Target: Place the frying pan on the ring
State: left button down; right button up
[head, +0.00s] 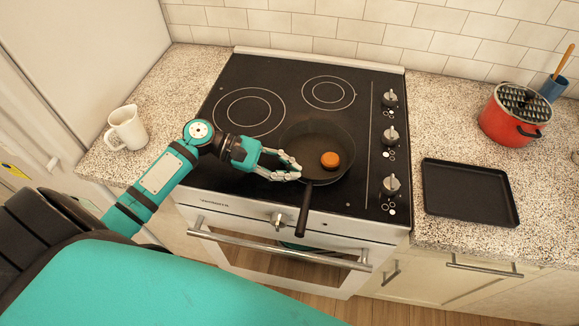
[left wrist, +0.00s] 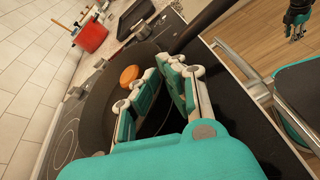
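A black frying pan (head: 322,139) with an orange-brown round item (head: 330,159) in it sits at the front of the black cooktop. Its handle (head: 305,208) points over the front edge. Two ring markings show: a large left ring (head: 243,91) and a smaller back right ring (head: 328,78). Any marking under the pan is hidden. My left gripper (head: 297,171) is at the pan's near left rim, beside the handle's base. In the left wrist view its fingers (left wrist: 163,72) are a small distance apart; whether they grip the rim is unclear. My right gripper (left wrist: 296,20) appears small over the floor.
A white mug (head: 127,128) stands on the left counter. A black tray (head: 470,192) and a red pot (head: 508,122) are on the right counter, with a blue utensil holder (head: 553,88) behind. Knobs (head: 390,185) line the cooktop's right side. The oven handle (head: 280,249) runs below.

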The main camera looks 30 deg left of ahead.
pick_arm(q)
jog(key=c, duration=1.9)
grip_release()
jog(key=shift+f, duration=0.1)
jog(key=o, duration=0.4)
jog(key=b+v, duration=0.2)
jog(key=v, duration=0.9)
jog(key=shift+s+a+r, duration=0.2)
jog(key=shift+a+r, duration=0.05)
jog(key=shift+a, duration=0.25)
